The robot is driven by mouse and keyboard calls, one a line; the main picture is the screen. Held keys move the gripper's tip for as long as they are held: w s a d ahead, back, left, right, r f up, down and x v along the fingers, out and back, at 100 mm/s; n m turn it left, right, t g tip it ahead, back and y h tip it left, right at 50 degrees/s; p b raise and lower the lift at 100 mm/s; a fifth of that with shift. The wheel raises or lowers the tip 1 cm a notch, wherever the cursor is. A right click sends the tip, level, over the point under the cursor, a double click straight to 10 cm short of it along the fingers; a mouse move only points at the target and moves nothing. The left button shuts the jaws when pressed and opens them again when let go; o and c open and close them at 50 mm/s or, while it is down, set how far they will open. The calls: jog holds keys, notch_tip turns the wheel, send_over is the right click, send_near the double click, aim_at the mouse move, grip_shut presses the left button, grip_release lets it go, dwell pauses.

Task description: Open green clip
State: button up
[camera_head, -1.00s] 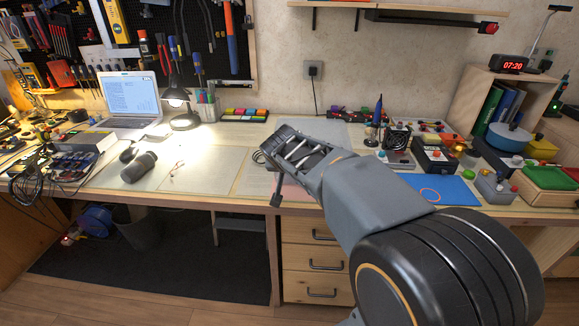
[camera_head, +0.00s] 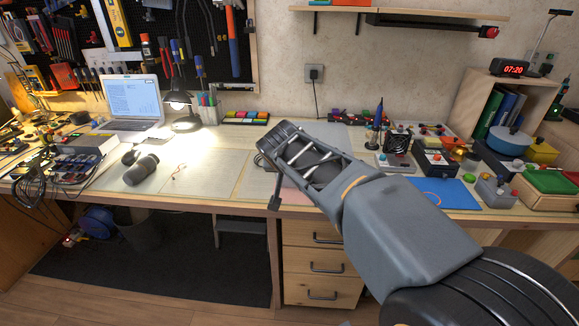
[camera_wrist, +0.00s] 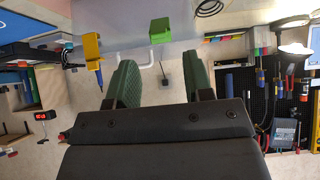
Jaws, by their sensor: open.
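In the wrist view, which looks upside down, a small bright green block-like clip (camera_wrist: 160,31) is at the top centre. A pale bent bar or wire runs beside and below it. My gripper (camera_wrist: 158,68) is open, its two green-padded fingers apart with nothing between them. The clip appears beyond the fingertips, in line with the gap, and is not touched. I cannot tell whether the clip's jaws are open or shut. In the head view I cannot make out the clip, and my arm hides part of the bench.
A yellow clip-like piece (camera_wrist: 92,48) is left of the green one in the wrist view. In the head view, a lit lamp (camera_head: 178,105) and laptop (camera_head: 131,99) stand at left. A blue mat (camera_head: 443,192) and several small boxes crowd the right.

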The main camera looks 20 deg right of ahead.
jog(key=p+v, duration=0.1)
jog(key=v, duration=0.7)
jog(key=shift+s+r, duration=0.25)
jog(key=shift+s, duration=0.05)
jog(key=shift+a, duration=0.1)
